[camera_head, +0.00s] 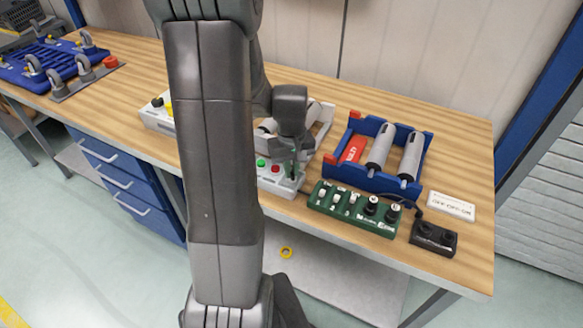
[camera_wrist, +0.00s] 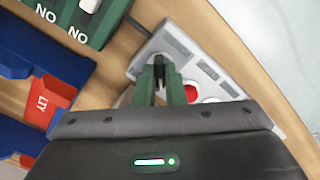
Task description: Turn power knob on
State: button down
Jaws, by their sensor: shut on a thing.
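A grey control box (camera_head: 282,186) sits near the front edge of the workbench. It carries a green button (camera_head: 261,163) and a red button (camera_head: 276,169). My gripper (camera_head: 294,172) points down at the box's right end, beside the red button. In the wrist view my gripper's green fingers (camera_wrist: 160,78) are closed around a dark knob (camera_wrist: 158,62) on the grey box (camera_wrist: 185,48). The red button (camera_wrist: 191,92) shows just right of the fingers. The knob's pointer direction cannot be read, and my gripper hides the knob in the head view.
A green switch box (camera_head: 353,208) with several switches stands close to the right of the control box. Behind it is a blue rack (camera_head: 386,182) with grey cylinders. A black box (camera_head: 433,238) and a white label plate (camera_head: 451,207) lie farther right.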

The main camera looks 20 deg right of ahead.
jog(key=m+b, duration=0.1)
jog(key=m, duration=0.3)
jog(key=shift+m, duration=0.4)
jog(key=m+b, duration=0.1)
jog(key=m, duration=0.3)
jog(key=shift+m, duration=0.3)
jog(key=m, duration=0.4)
jog(key=shift+m+b, duration=0.3)
jog(key=shift+b, duration=0.05)
jog(key=shift+m, duration=1.9)
jog(key=c, duration=1.5)
grip_release()
